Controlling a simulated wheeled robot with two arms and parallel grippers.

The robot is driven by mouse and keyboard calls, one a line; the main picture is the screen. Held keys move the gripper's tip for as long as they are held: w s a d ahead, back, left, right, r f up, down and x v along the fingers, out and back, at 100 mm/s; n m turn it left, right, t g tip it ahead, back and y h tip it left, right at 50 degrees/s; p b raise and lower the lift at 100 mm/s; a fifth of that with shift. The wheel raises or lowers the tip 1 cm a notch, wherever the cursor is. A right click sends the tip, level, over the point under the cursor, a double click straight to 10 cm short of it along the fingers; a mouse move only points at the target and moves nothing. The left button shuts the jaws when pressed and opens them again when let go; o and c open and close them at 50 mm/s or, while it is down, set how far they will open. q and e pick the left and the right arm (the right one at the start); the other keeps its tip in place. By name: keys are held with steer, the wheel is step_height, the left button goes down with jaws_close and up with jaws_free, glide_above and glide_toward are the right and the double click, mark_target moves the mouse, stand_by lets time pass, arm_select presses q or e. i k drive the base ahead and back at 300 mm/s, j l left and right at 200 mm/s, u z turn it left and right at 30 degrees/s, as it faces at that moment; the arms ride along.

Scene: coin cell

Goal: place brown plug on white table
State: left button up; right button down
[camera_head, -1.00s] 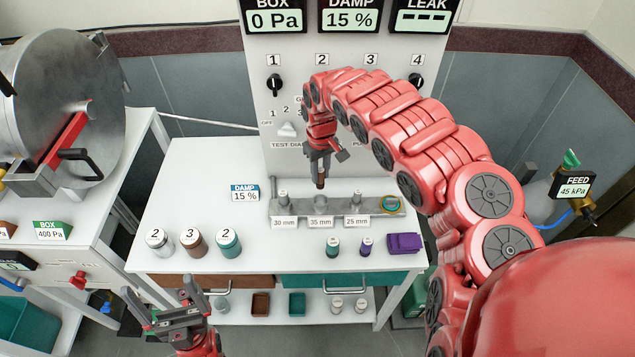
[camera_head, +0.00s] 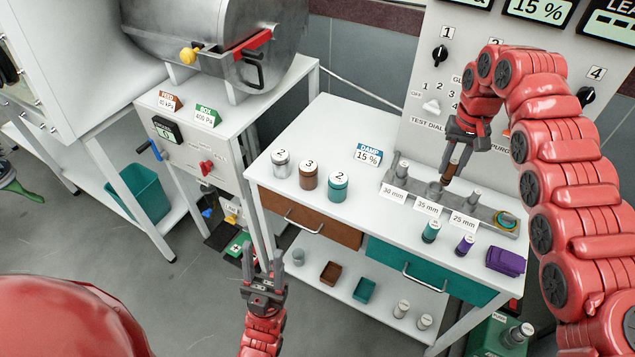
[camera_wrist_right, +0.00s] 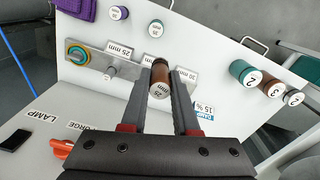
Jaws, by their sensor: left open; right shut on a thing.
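The brown plug (camera_head: 452,168) is held upright in my right gripper (camera_head: 458,150), which is shut on it above the grey rail, near the 35 mm label. In the right wrist view the plug (camera_wrist_right: 160,79) sits between the two fingers, its marked end towards the camera. I cannot tell whether its lower end touches the rail. The white table (camera_head: 325,135) lies under the gripper and also shows in the right wrist view (camera_wrist_right: 215,65). My left gripper (camera_head: 262,263) is open and empty, in front of the table and below its top.
The grey rail (camera_head: 385,187) bears metal pegs and a coloured ring (camera_head: 506,219). The tabletop's back left is clear.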

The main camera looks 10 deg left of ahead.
mark_target(299, 151)
steer(key=k+u, duration=0.2)
steer(key=u, duration=1.2)
steer(key=i+l+u, duration=0.15)
steer(key=l, duration=0.35)
steer(key=i+l+u, duration=0.15)
steer(key=l, duration=0.4)
steer(key=l+u, duration=0.15)
steer(key=l, duration=0.4)
steer(key=i, duration=0.15)
